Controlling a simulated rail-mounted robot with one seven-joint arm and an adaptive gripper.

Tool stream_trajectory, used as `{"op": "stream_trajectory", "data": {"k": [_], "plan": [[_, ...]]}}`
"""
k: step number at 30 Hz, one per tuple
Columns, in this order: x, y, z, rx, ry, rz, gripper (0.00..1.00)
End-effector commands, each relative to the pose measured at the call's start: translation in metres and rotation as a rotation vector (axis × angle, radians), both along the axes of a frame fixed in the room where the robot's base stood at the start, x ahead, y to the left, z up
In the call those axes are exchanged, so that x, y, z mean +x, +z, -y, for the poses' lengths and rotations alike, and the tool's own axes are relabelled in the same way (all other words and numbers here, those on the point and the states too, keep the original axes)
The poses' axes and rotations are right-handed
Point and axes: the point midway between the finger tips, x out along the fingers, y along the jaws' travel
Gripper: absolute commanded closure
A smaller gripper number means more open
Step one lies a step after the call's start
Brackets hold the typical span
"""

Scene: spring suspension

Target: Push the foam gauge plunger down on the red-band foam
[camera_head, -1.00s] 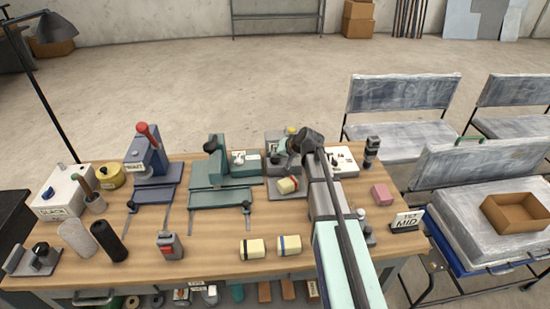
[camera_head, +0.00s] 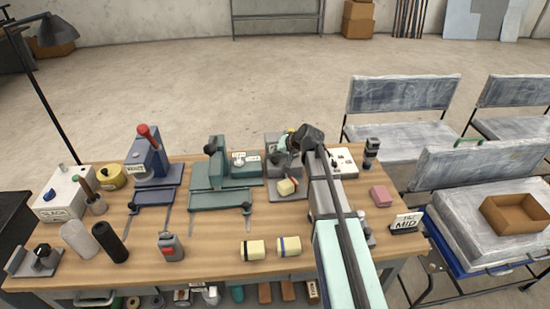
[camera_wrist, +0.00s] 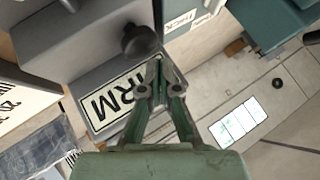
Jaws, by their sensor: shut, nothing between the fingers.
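The foam gauge (camera_head: 287,165) is a grey device at the back of the bench, right of the green press. A cream foam piece (camera_head: 287,187) sits on its base; its band is hard to make out now. In the wrist view, a black round knob (camera_wrist: 141,40) stands out from a grey block with a label ending in "RM" (camera_wrist: 112,100); I take it for the gauge plunger, but cannot be sure. My gripper (camera_wrist: 158,66) is shut and empty, its tips close beside the knob; contact cannot be told. In the head view my arm partly hides the gauge.
The green press (camera_head: 225,172) and blue press (camera_head: 150,165) stand left.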

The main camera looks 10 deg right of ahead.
Motion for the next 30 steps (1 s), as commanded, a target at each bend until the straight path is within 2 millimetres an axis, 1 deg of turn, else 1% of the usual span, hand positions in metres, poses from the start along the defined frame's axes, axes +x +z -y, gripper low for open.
{"op": "stream_trajectory", "data": {"k": [11, 14, 30], "plan": [[0.000, 0.002, 0.000, 0.000, 0.000, 0.000, 1.00], [0.000, 0.005, 0.000, 0.000, -0.001, 0.001, 1.00], [0.000, 0.050, 0.000, 0.000, -0.001, 0.001, 1.00]]}}
